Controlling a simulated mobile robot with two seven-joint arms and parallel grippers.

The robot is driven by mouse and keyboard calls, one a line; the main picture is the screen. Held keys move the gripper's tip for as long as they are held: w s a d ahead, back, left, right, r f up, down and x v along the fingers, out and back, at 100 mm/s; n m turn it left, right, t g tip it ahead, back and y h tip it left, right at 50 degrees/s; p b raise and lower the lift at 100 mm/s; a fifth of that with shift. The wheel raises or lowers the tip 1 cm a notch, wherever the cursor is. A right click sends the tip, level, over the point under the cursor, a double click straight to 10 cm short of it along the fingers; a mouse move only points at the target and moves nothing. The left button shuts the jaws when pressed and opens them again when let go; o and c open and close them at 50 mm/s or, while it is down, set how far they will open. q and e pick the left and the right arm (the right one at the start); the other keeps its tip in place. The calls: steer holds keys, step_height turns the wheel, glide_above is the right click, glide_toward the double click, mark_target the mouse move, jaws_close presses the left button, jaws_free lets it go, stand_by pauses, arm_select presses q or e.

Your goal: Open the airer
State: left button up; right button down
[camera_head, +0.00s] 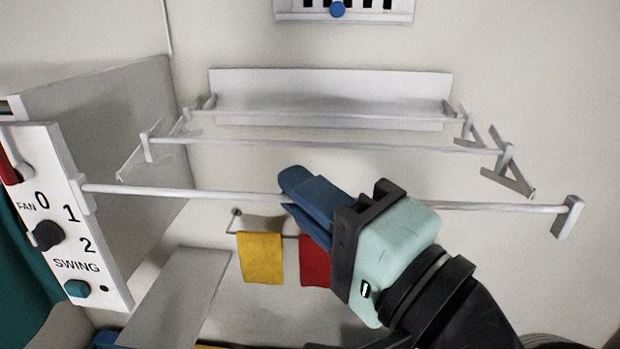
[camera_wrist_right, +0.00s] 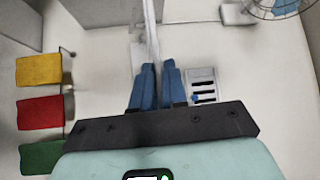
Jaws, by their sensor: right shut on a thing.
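The white wall airer (camera_head: 330,98) is mounted on the back wall in the head view, with its rails spread out in front of it. Its front rail (camera_head: 150,191) runs across the view between two end pieces. My right gripper (camera_head: 290,190) is at the middle of this front rail, with its blue fingers shut on it. In the right wrist view the rail (camera_wrist_right: 151,35) passes between the two blue fingertips (camera_wrist_right: 159,72). The fingers hide a short part of the rail. My left gripper is in neither view.
A white panel with FAN and SWING controls (camera_head: 70,225) stands at the left. A yellow cloth (camera_head: 260,258) and a red cloth (camera_head: 314,262) hang on a small rail below; a green cloth (camera_wrist_right: 42,157) shows in the wrist view. A slotted white plate (camera_head: 375,8) is above.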

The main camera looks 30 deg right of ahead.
stand_by(0.3)
steer(key=c, duration=1.3)
jaws_free()
steer(key=shift+s, duration=0.1)
steer(key=shift+s, duration=0.1)
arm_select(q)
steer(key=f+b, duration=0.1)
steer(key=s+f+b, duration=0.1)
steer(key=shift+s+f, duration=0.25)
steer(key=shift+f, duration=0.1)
arm_select(e)
steer(key=v, duration=1.3)
steer(key=shift+s, duration=0.1)
